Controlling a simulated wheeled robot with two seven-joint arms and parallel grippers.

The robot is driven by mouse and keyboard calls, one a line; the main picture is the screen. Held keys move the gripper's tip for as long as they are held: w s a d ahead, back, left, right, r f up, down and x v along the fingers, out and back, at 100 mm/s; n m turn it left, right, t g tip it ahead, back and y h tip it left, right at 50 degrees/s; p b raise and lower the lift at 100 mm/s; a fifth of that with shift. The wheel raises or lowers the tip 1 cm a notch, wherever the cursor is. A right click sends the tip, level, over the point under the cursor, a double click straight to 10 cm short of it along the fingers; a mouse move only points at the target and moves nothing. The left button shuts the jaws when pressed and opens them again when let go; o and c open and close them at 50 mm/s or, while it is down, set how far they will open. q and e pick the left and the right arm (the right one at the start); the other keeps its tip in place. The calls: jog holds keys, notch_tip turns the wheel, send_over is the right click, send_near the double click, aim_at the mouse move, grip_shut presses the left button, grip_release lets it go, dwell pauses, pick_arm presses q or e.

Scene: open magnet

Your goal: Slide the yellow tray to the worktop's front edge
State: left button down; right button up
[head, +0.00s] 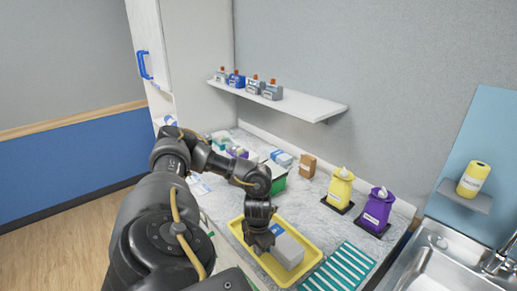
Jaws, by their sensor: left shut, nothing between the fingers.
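The yellow tray (313,256) lies on the marbled worktop (313,206) near its front. A grey box (288,251) and a small blue-and-white item (276,229) are in it. My left gripper (261,249) is shut and empty, low over the left part of the tray. I cannot tell whether its fingertips touch the tray. My left arm hides part of the tray's left side and the worktop's front edge. My right gripper is not in view.
A teal striped mat (341,271) lies right of the tray, with a sink (428,262) beyond it. Yellow (340,188) and purple (377,209) containers stand behind. A green box (279,181) and a brown carton (308,166) stand farther back. A shelf (305,107) holds several bottles.

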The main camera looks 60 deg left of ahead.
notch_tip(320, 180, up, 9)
jog(key=p, duration=0.8)
jog(key=shift+p, duration=0.3)
